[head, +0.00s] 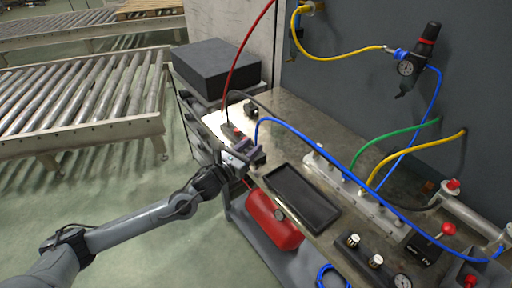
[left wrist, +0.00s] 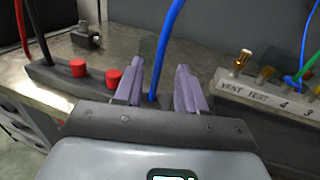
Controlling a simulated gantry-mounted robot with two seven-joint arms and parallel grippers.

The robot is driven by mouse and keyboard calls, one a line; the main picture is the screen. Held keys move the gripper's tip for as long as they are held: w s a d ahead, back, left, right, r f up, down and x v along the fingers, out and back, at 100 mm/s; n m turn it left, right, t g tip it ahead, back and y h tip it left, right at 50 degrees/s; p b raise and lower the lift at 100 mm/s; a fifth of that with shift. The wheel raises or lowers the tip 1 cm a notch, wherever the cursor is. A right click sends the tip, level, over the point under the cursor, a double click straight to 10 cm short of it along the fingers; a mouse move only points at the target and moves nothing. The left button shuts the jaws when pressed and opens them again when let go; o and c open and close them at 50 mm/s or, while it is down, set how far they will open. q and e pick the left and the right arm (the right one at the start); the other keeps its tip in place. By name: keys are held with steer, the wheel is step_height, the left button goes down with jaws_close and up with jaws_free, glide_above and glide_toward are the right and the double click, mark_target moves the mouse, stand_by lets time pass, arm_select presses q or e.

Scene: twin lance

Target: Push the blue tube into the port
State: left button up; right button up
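The blue tube (head: 300,132) arcs from the right side of the bench to my left gripper (head: 250,150). In the left wrist view the tube (left wrist: 165,45) comes down between my two purple fingers (left wrist: 157,85). The fingers stand apart, with a gap on each side of the tube. The tube's lower end is near a black block (left wrist: 75,80) with red caps. My gripper body hides part of that block, so I cannot tell whether the tube end is seated in a port. My right gripper is not in view.
A labelled manifold (left wrist: 265,92) with brass fittings stands right of my fingers, with another blue tube (left wrist: 304,50) at it. A black tray (head: 302,197) lies on the bench, and a red tank (head: 272,222) is below the front edge. A red hose (head: 236,70) hangs behind.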

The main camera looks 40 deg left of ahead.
arm_select(q)
steer(key=shift+w+a+b, duration=0.2)
steer(key=shift+w+b, duration=0.35)
steer(key=shift+w, duration=2.05)
jaws_close()
